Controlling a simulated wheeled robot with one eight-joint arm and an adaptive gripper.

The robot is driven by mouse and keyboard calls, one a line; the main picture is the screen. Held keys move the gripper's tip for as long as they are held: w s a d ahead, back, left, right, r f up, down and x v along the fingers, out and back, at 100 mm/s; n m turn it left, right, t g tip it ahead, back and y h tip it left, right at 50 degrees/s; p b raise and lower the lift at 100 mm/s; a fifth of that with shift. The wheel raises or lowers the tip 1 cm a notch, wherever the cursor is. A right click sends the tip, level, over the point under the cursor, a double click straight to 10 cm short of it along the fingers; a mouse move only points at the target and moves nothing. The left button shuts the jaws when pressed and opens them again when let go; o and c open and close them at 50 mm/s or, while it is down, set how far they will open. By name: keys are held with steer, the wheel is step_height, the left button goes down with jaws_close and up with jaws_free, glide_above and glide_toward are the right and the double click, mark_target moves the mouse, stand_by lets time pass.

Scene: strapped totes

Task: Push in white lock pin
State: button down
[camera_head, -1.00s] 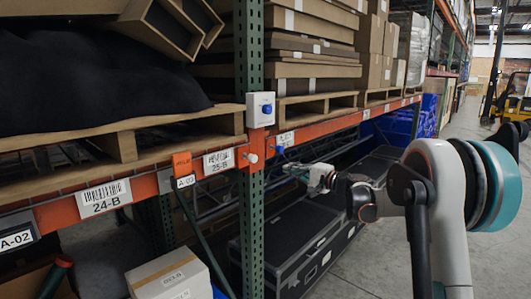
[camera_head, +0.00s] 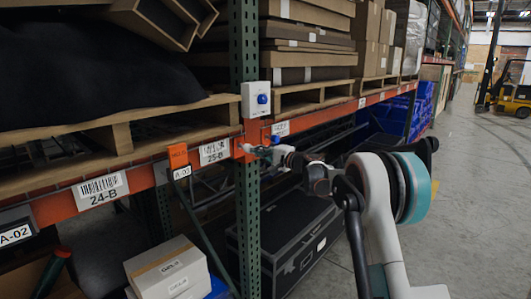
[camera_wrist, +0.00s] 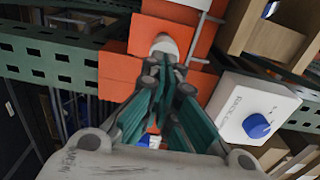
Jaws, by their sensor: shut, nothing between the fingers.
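The white lock pin (camera_wrist: 164,45) is a rounded white knob on the orange beam plate (camera_wrist: 117,66) in the wrist view. My gripper (camera_wrist: 164,72) is shut and empty, with its teal fingers together and their tips right at the near side of the pin. I cannot tell whether they touch it. In the head view my gripper (camera_head: 252,150) is at the orange beam end by the green upright, and it mostly hides the pin there. A blue pin (camera_head: 275,140) sits just right of it, and it shows partly behind my fingers in the wrist view (camera_wrist: 150,140).
Loaded pallets stand on the orange beam (camera_head: 140,180). A black case (camera_head: 295,245) and a carton (camera_head: 167,270) are below.

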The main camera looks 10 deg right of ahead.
steer(key=shift+w+a, duration=0.1)
steer(key=shift+w, duration=0.05)
steer(key=x, duration=0.3)
steer(key=shift+w+a+b, duration=0.2)
steer(key=shift+w+b, duration=0.1)
steer(key=shift+b, duration=0.05)
steer(key=shift+d+r, duration=0.1)
